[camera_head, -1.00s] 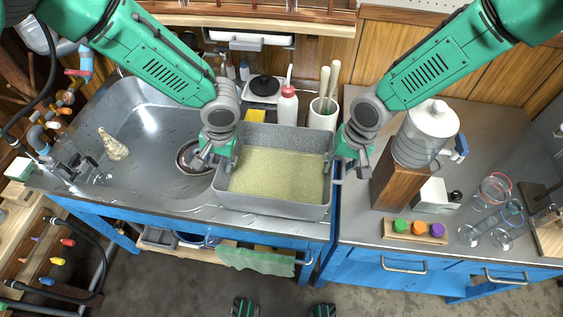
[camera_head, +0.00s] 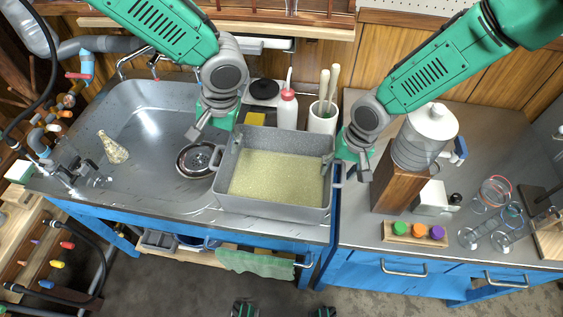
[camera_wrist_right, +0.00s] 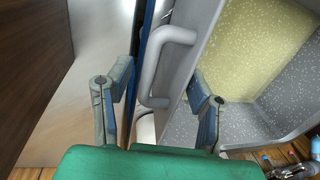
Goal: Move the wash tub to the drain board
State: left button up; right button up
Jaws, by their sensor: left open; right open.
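The wash tub (camera_head: 270,205) is a grey speckled rectangular tub with a pale yellow inside floor. It sits level on the steel top right of the sink basin; this top looks like the drain board (camera_head: 190,207). My left gripper (camera_head: 208,133) is open and empty, above and behind the tub's left handle (camera_head: 215,160), apart from it. My right gripper (camera_head: 352,170) is at the tub's right end. In the right wrist view its open fingers (camera_wrist_right: 163,103) stand on either side of the grey right handle (camera_wrist_right: 172,38), not closed on it.
A yellow block (camera_head: 255,119), a white bottle (camera_head: 287,110) and a utensil crock (camera_head: 322,118) stand close behind the tub. A wooden block stand (camera_head: 400,187) is right of my right gripper. The basin (camera_head: 150,130) is mostly clear.

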pick_arm(q)
jog(key=shift+v, duration=0.9)
pick_arm(e)
notch_tip(320, 180, up, 12)
jog(key=d, duration=0.2)
jog(key=shift+f, duration=0.15)
